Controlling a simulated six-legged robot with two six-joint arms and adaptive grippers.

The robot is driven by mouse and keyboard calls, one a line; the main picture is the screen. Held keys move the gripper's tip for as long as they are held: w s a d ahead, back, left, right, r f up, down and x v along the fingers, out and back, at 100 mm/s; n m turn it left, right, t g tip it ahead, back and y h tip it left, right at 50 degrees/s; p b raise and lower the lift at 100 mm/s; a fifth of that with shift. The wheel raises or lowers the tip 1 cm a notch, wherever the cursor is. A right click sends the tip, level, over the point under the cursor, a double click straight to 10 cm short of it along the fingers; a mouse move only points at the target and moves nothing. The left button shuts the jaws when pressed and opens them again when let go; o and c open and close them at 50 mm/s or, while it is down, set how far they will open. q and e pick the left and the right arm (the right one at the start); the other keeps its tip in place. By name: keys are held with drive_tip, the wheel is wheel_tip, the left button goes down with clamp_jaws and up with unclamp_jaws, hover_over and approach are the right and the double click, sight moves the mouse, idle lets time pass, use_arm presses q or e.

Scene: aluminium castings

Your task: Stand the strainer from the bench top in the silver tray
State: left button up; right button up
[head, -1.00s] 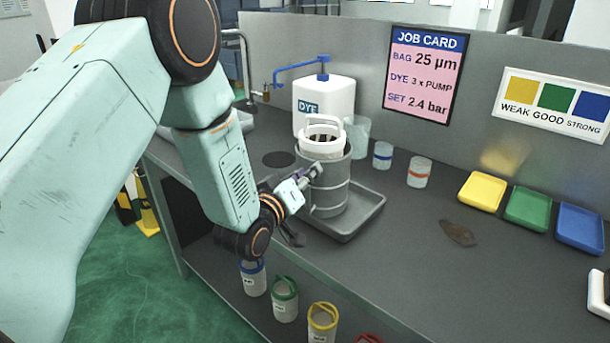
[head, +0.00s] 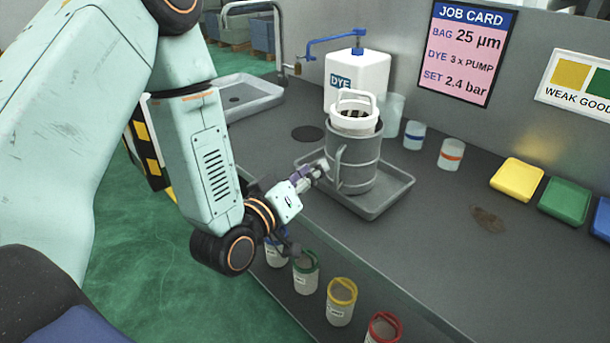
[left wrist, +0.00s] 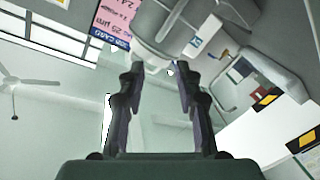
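The strainer (head: 352,160) is a grey ribbed cylinder with a side handle and a white-rimmed, handled basket in its top. It stands upright in the silver-grey tray (head: 388,202) on the bench. My left gripper (head: 322,167) is just left of its side handle, with a small gap appearing between them. In the left wrist view, the two fingers of my left gripper (left wrist: 155,72) are apart with nothing held between them. A pale rounded body lies beyond the fingertips there. My right gripper is not in view.
A white dye container (head: 362,75) with a blue pump stands behind the strainer. Two banded cups (head: 414,135) and a yellow tray (head: 517,180) are to the right. A sink (head: 250,96) is at back left. Several ringed containers (head: 341,302) sit on the lower shelf.

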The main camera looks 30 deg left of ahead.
use_arm(q)
drive_tip(key=s+d+f+m+g, duration=0.1)
drive_tip(key=s+f+m+g, duration=0.1)
drive_tip(key=s+f+g, duration=0.55)
drive_tip(key=s+d+f+m+g, duration=0.1)
drive_tip(key=s+f+g, duration=0.2)
drive_tip(key=s+f, duration=0.85)
drive_tip(key=s+f+m+g+y, duration=0.1)
drive_tip(key=s+f+g, duration=0.2)
drive_tip(key=s, duration=0.4)
drive_tip(key=s+a+f+m+g, duration=0.1)
drive_tip(key=s+f+g, duration=0.3)
drive_tip(key=s+f, duration=0.2)
drive_tip(key=shift+s+y, duration=0.4)
drive_tip(key=shift+s, duration=0.05)
drive_tip(key=shift+f, duration=0.1)
drive_tip(key=f+b, duration=0.3)
drive_tip(key=shift+w+f, duration=0.1)
drive_tip(key=shift+w, duration=0.1)
